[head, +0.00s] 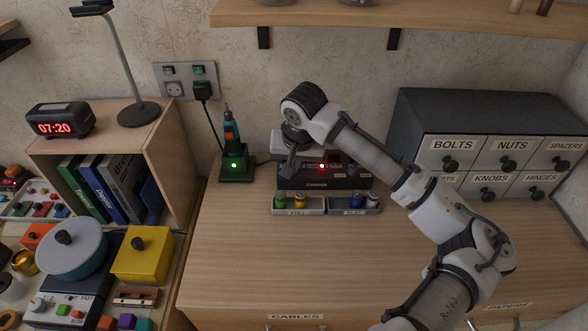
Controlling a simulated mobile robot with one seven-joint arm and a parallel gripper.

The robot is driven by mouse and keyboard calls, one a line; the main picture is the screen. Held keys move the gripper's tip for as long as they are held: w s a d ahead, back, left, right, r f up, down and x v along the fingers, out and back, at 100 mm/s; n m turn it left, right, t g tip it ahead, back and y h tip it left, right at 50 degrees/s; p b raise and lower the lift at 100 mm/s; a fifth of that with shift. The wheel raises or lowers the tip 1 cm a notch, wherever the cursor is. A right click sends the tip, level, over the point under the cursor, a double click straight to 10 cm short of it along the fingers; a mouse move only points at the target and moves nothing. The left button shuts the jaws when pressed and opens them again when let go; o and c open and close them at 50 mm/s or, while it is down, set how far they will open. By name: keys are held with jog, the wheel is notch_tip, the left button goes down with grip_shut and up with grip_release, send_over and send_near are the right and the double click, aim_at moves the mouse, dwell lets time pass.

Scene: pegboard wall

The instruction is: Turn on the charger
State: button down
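The charger (345,184) is a dark box with a small label on its front, at the back of the wooden counter. A red light (321,167) glows on it. My gripper (289,166) reaches down over the charger's left end and hides part of it. I cannot tell whether it touches the charger, or whether its fingers are open or shut. Two shallow trays stand in front, the left one labelled FULL (299,212) and the right one apparently FLAT (353,212), both holding small coloured cells.
A tool stands in a dark dock (237,175) with a green light, left of the charger. A wall socket panel (186,79) holds a black plug. A labelled drawer cabinet (485,155) stands right. A shelf (400,14) hangs above. The counter's front is clear.

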jog(key=shift+s, duration=0.2)
jog(key=shift+w+f, duration=0.1)
jog(key=shift+w, duration=0.15)
jog(key=shift+a+r+p, duration=0.25)
jog(key=shift+a+p, duration=0.15)
jog(key=shift+a, duration=0.4)
